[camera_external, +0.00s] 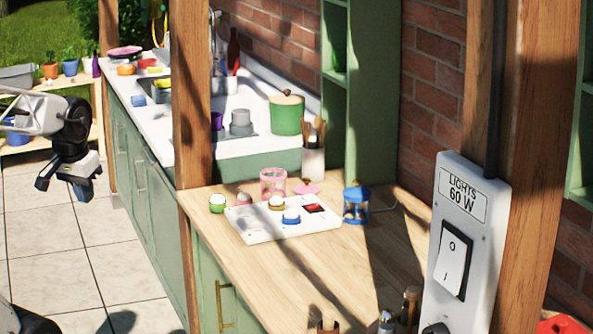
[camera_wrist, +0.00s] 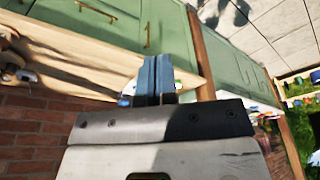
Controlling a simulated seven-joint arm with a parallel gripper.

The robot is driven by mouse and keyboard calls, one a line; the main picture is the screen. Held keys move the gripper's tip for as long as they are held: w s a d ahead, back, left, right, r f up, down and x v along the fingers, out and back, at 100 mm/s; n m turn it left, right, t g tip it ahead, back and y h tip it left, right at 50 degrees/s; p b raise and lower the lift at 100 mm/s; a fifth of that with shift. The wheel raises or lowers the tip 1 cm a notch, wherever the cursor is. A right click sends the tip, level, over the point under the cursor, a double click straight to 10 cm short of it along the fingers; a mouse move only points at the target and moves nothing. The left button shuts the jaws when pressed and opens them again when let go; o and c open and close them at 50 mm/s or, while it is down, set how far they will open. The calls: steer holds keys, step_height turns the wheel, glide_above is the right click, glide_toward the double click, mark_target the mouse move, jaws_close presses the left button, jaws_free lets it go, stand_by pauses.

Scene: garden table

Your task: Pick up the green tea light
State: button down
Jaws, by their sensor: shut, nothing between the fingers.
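The green tea light (camera_external: 217,203), a small green cup with a white top, stands on the wooden counter (camera_external: 360,268), just left of a white board. My gripper (camera_external: 84,192) hangs over the tiled floor at the left, well away from the tea light and left of the counter. Its blue fingers also show in the wrist view (camera_wrist: 156,78), pressed together with nothing between them. In the wrist view the counter (camera_wrist: 75,50) appears tilted, and I cannot make out the tea light for sure.
The white board (camera_external: 262,232) holds pink, yellow and blue tea lights. A pink glass (camera_external: 273,183), a blue lantern (camera_external: 356,203) and a utensil jar (camera_external: 314,162) stand behind or beside it. A wooden post (camera_external: 190,90) rises at the counter's left end.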

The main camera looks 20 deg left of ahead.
stand_by(0.4)
steer(key=shift+c, duration=1.9)
jaws_free()
steer(key=m+g, duration=0.3)
steer(key=m, duration=1.7)
glide_above(218, 205)
steer(key=w+a, duration=0.1)
step_height(218, 205, down, 18)
steer(key=shift+r, duration=0.15)
steer(key=shift+w+f+m, duration=0.3)
steer(key=shift+w+f, duration=0.05)
steer(key=shift+w, duration=0.05)
